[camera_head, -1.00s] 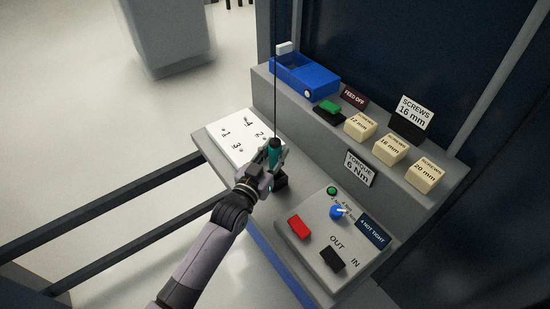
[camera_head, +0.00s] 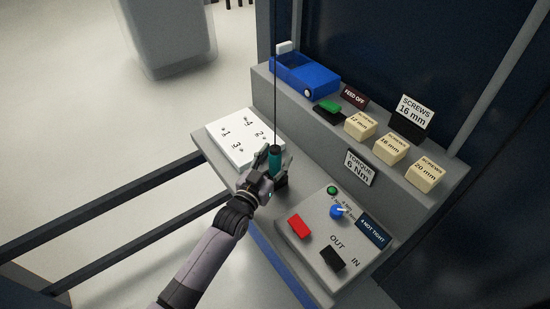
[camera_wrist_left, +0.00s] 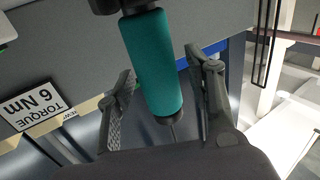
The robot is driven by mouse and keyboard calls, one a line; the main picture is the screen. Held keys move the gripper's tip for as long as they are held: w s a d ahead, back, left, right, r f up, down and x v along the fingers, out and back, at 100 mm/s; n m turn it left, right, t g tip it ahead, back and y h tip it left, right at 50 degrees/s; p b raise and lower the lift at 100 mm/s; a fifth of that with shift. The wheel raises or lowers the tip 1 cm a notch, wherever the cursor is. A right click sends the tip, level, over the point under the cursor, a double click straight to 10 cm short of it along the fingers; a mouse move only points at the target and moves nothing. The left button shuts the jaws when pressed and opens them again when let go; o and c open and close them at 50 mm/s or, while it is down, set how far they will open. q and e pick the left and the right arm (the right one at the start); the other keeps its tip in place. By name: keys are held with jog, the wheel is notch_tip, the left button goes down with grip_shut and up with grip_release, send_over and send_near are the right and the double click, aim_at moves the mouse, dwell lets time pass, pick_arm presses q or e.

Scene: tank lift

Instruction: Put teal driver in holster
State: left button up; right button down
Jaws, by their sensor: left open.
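The teal driver (camera_head: 275,160) stands upright on its thin cord at the near end of the bench. It also shows in the left wrist view (camera_wrist_left: 153,62). The black holster (camera_head: 281,182) is at the driver's lower end, and its dark edge is at the top of the left wrist view (camera_wrist_left: 108,5). How deep the driver sits in it is partly hidden. My left gripper (camera_head: 270,166) is open, with one finger on each side of the driver. In the left wrist view the fingers (camera_wrist_left: 160,68) stand apart with the driver between them. My right gripper is not in view.
A white numbered block (camera_head: 228,143) lies left of the driver. A control panel (camera_head: 312,238) with red and black buttons and a blue knob is to the right. A blue bin (camera_head: 318,82) and cream screw boxes (camera_head: 391,149) stand on the raised shelf behind.

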pick_arm(q)
jog(key=shift+r, duration=0.3)
jog(key=v, duration=1.2)
jog(key=shift+b, duration=0.3)
jog(key=shift+f, duration=0.15)
